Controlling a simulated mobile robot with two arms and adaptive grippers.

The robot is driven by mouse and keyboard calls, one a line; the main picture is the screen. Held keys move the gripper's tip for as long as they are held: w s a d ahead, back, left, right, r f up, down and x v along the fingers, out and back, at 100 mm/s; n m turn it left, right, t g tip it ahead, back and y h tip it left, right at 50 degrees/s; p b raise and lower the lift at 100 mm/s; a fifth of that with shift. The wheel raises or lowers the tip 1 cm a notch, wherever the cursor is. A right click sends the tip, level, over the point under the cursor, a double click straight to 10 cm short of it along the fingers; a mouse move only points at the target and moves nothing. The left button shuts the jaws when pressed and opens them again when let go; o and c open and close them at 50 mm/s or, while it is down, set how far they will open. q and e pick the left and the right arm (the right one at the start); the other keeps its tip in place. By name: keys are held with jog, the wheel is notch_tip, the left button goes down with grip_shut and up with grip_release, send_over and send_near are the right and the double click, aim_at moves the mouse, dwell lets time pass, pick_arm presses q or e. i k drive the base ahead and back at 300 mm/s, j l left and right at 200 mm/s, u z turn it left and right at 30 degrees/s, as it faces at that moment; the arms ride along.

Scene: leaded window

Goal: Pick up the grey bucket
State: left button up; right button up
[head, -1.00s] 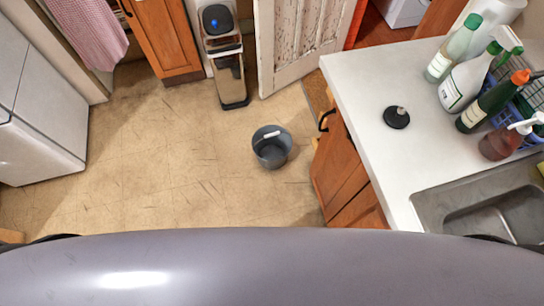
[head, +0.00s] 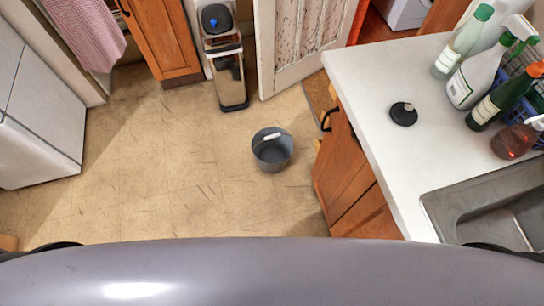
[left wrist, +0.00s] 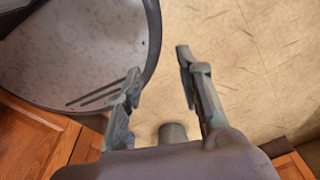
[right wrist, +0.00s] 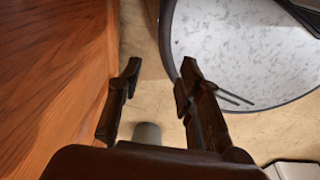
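The grey bucket (head: 272,152) stands upright on the tan floor in the middle of the head view, with a light handle grip at its rim. It looks empty. Neither gripper shows in the head view. In the left wrist view my left gripper (left wrist: 160,75) is open and empty, with floor between and beyond its fingers. In the right wrist view my right gripper (right wrist: 155,85) is open and empty above the floor. I cannot make out the bucket in either wrist view.
A white counter (head: 365,85) with a sink (head: 500,210), bottles and a black plug (head: 403,113) is at right. A slim bin (head: 228,70) stands by an open door (head: 300,40) behind the bucket. A white appliance (head: 35,110) is at left. Floor around the bucket is clear.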

aim_at(272, 149)
jog(key=i+j+z, duration=0.1)
jog(key=j, duration=0.35)
jog(key=i+j+z, duration=0.1)
jog(key=j, duration=0.35)
jog(key=i+j+z, duration=0.15)
jog(key=j, duration=0.3)
jog(key=z, duration=1.4)
